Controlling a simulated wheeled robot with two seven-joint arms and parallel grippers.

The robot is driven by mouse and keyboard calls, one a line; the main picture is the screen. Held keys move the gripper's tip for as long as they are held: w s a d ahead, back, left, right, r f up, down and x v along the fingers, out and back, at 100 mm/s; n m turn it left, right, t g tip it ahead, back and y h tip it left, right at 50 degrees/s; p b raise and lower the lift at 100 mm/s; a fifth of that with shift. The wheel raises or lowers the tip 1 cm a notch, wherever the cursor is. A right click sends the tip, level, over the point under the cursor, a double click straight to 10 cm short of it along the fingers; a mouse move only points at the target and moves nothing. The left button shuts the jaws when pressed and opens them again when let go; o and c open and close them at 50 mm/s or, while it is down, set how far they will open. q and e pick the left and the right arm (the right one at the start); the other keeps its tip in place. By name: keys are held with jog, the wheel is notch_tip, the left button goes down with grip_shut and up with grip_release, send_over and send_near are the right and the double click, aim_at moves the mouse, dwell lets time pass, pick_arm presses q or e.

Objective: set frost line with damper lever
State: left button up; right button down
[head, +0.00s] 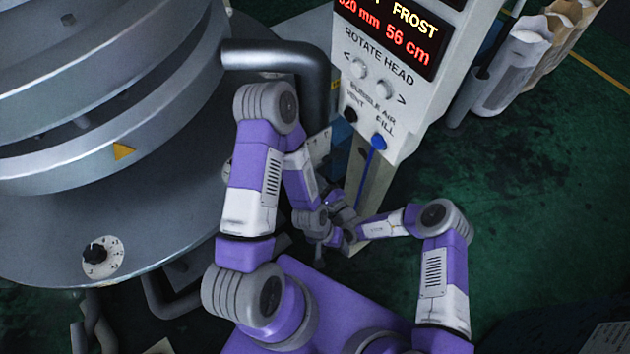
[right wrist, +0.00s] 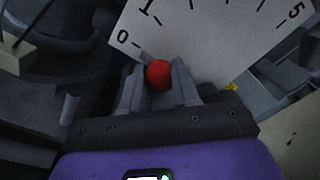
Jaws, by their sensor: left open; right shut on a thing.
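In the right wrist view, the red knob (right wrist: 159,74) of the damper lever sits between the two fingers of my right gripper (right wrist: 158,88), which is shut on it. Behind it is a white scale plate (right wrist: 215,40) with 0, 1 and 5 readable; the knob is near the 0 and 1 end. The lever's stem is hidden. In the head view, the display (head: 400,35) reads FROST 56 cm, its left part cut off. My left gripper (head: 318,232) is open, low in front of the panel post, close to my right wrist. The arms hide the lever there.
The white control panel (head: 372,95) has two ROTATE HEAD buttons, a black VENT knob and a blue FILL knob (head: 379,142). A large round metal tower base (head: 120,215) fills the left. Upright rolls (head: 512,70) stand at upper right. The green floor at right is clear.

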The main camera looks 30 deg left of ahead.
jog(key=c, duration=0.8)
grip_release()
jog(key=shift+a+r, duration=0.2)
jog(key=shift+r, duration=0.05)
jog(key=shift+a+f, duration=0.25)
jog(key=shift+d+r, duration=0.15)
jog(key=shift+d, duration=0.15)
jog(key=r+p, duration=0.9)
jog(key=shift+a+r+p, duration=0.25)
jog(key=shift+r+p, duration=0.05)
jog(key=shift+r, duration=0.1)
pick_arm(q)
notch_tip(320, 180, up, 10)
jog(key=shift+f, duration=0.2)
jog(key=shift+a, duration=0.1)
